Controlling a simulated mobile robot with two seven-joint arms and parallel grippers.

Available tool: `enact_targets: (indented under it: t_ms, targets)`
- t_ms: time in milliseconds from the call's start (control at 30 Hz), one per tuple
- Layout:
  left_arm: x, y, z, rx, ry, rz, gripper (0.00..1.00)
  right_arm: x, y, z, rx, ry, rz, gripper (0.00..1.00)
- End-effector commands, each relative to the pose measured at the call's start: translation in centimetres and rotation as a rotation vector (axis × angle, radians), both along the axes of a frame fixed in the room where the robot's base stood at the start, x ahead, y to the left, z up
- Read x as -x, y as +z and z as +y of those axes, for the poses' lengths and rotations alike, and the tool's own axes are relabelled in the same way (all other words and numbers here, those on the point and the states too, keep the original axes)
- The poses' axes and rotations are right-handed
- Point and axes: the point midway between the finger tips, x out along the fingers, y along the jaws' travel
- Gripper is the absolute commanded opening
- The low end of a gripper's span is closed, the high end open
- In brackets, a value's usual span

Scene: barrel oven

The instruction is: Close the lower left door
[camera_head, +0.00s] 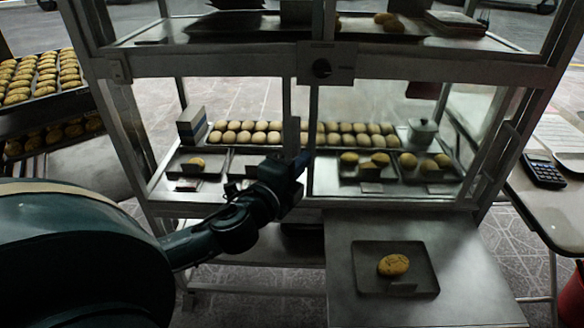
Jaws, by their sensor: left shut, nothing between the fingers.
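The metal and glass cabinet (325,70) stands in front of me with lower-level openings left and right of two upright bars. The lower left door's upright edge (290,120) shows near the cabinet's middle. I cannot tell whether this door is fully closed. My left gripper (302,162) is shut and empty, at the lower part of the two middle uprights. I cannot tell whether it touches the door. My left arm reaches in from the left and hides part of the cabinet's bottom edge. My right gripper is not in view.
Behind the glass are rows of buns (250,133) and small trays. A low metal table (450,265) with a bun on a dark tray (365,285) stands at front right. Racks of buns (40,75) stand left. A side table with a calculator (543,171) stands right.

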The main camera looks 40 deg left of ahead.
Motion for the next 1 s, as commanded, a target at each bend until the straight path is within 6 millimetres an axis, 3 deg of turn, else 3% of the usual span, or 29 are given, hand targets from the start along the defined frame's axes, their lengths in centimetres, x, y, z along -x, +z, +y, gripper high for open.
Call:
enact_targets:
  t_ms: [433,733,1000]
  targets:
    - [-6.9,0.0,0.3,0.003,0.0,0.0,0.0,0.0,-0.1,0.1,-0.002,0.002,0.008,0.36]
    - [-5.5,-0.2,3.5,-0.001,0.001,0.004,0.0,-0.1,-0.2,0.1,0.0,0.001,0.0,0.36]
    - [-5.2,-0.1,4.1,0.002,-0.001,0.002,0.0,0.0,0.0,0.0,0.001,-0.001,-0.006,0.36]
